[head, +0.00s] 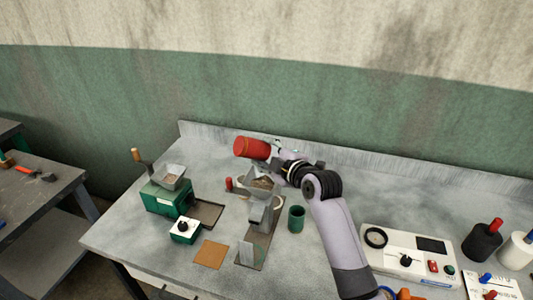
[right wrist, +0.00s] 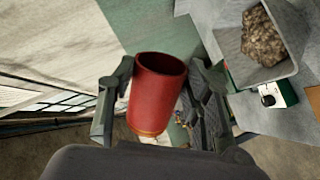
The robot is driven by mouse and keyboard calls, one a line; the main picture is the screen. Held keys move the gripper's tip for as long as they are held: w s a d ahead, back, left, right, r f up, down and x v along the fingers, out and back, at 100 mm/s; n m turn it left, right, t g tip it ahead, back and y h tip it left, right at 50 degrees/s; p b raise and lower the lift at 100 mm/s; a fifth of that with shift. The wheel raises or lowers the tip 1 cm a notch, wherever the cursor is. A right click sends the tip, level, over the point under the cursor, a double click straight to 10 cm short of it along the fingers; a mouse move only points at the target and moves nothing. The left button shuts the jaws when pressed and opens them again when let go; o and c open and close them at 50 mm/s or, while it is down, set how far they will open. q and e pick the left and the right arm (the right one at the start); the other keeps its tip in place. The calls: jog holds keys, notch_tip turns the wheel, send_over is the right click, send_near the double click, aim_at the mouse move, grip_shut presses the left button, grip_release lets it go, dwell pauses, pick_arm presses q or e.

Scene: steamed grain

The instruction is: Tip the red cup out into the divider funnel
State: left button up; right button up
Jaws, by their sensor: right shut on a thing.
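The red cup (head: 252,148) is held up in the air, tipped nearly onto its side, behind and above the grey divider funnel (head: 243,186). My right gripper (head: 272,151) is shut on the cup. In the right wrist view the red cup (right wrist: 157,100) sits between the fingers of the right gripper (right wrist: 158,92); I see into its dark red mouth and no grain shows inside. The funnel (right wrist: 228,42) shows at upper right there, apart from the cup, with a heap of brown grain (head: 262,183) in it. My left gripper is not in view.
A green mill (head: 160,198) with a grey hopper stands left of the funnel, behind a small green-and-white knob box (head: 185,231). A green cup (head: 296,219) stands right of the funnel. A white control box (head: 408,256) is at right. The table's front left is mostly clear.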

notch_tip(320, 180, up, 5)
jog(key=p, duration=0.3)
jog(key=shift+p, duration=0.3)
jog(key=shift+r+n+h+p, duration=0.4)
jog(key=shift+n+p, duration=0.3)
jog(key=shift+n, duration=0.4)
jog(key=n+h, duration=0.1)
jog(key=n, duration=0.2)
jog(key=shift+n+t+h, duration=0.3)
jog(key=shift+t, duration=0.1)
jog(key=n, duration=0.2)
jog(key=r+n+t+h, duration=0.1)
jog(key=n, duration=0.1)
jog(key=shift+n+h, duration=0.3)
jog(key=shift+n, duration=0.1)
jog(key=n+t, duration=0.1)
jog(key=n, duration=0.2)
jog(key=shift+r+h, duration=0.15)
jog(key=shift+h, duration=0.25)
jog(key=n, duration=0.2)
jog(key=n+t, duration=0.1)
jog(key=n, duration=0.2)
jog(key=shift+r+n+t, duration=0.35)
jog(key=shift+n+t, duration=0.05)
